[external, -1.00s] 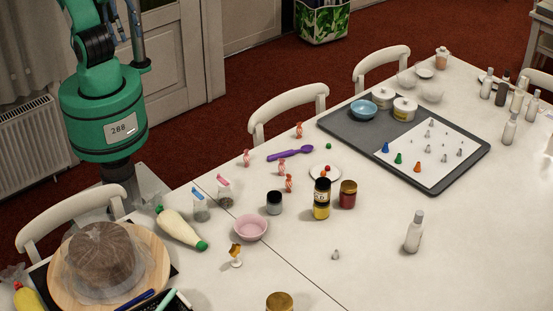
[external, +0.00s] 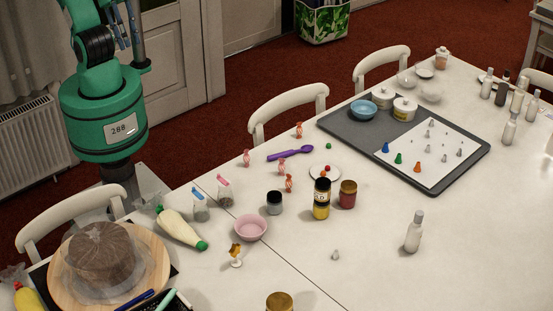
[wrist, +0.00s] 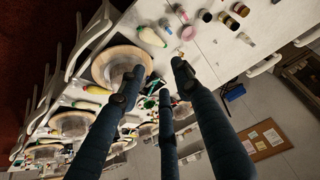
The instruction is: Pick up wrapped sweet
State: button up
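Several small red-and-white wrapped sweets stand on the white table in the external view. One (external: 299,130) is near the table's back edge by a chair, one (external: 246,158) is to the left. Two more, a sweet (external: 282,167) and another sweet (external: 289,184), are close together below the purple spoon. My gripper (wrist: 160,75) shows in the wrist view with its dark fingers spread apart and nothing between them. It is outside the external view. I cannot make out a sweet clearly in the wrist view.
A purple spoon (external: 290,153) lies beside the sweets. A grey tray (external: 467,160) is at the right. The front right tabletop is mostly clear.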

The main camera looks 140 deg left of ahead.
jog(key=w+a+f+n+t+y+b, duration=0.1)
jog(key=w+a+f+n+t+b, duration=0.15)
jog(key=w+f, duration=0.85)
jog(key=w+a+f+n+t+y+b, duration=0.1)
jog(key=w+a+f+n, duration=0.15)
jog(key=w+f, duration=0.85)
jog(key=s+a+f+n+y+b, duration=0.1)
jog(key=s+a+f+y, duration=0.1)
jog(key=a+f, duration=0.45)
jog(key=s+a+f+n+y, duration=0.1)
jog(key=s+a+f, duration=0.15)
jog(key=f, duration=0.65)
jog(key=s+a+f+n+y+b, duration=0.1)
jog(key=s+a+f+y, duration=0.3)
jog(key=s+a+f, duration=0.2)
jog(key=shift+s+a+f+t, duration=0.2)
jog(key=shift+s+f+t, duration=0.25)
jog(key=shift+s+f, duration=0.55)
jog(key=shift+s+r, duration=0.15)
jog(key=shift+r, duration=0.05)
jog(key=b, duration=0.2)
send_over(230, 166)
jog(key=shift+s+f, duration=0.1)
jog(key=shift+f, duration=1.5)
